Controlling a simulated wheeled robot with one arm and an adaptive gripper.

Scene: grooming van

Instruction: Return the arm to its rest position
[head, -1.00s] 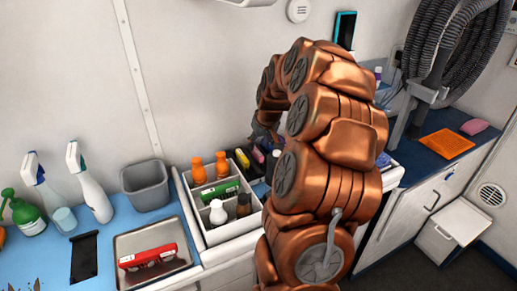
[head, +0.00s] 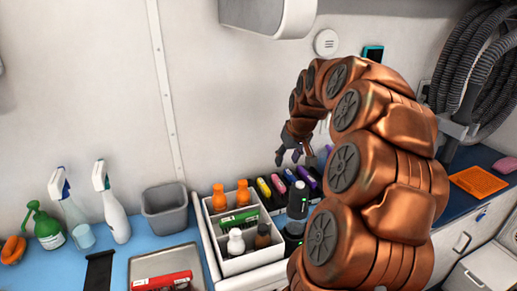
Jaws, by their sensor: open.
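My arm (head: 385,160) rises from the lower right in the head view, arches over and comes down toward the counter by the wall. My gripper (head: 291,155) hangs at its end, small and dark, with its fingers apart and nothing seen between them. It is above and behind a dark upright clipper-like device (head: 297,202) with a green light. Several coloured items (head: 270,187) stand in a row below and to the left of the gripper. My arm hides part of the counter to the right.
A white divided caddy (head: 217,235) holds orange, white and dark bottles. A grey bin (head: 166,210), spray bottles (head: 112,205) and a metal tray (head: 150,262) with a red box (head: 160,281) are to the left. An orange mat (head: 478,182) and coiled hoses (head: 470,70) are at the right. A white fixture (head: 268,14) hangs above.

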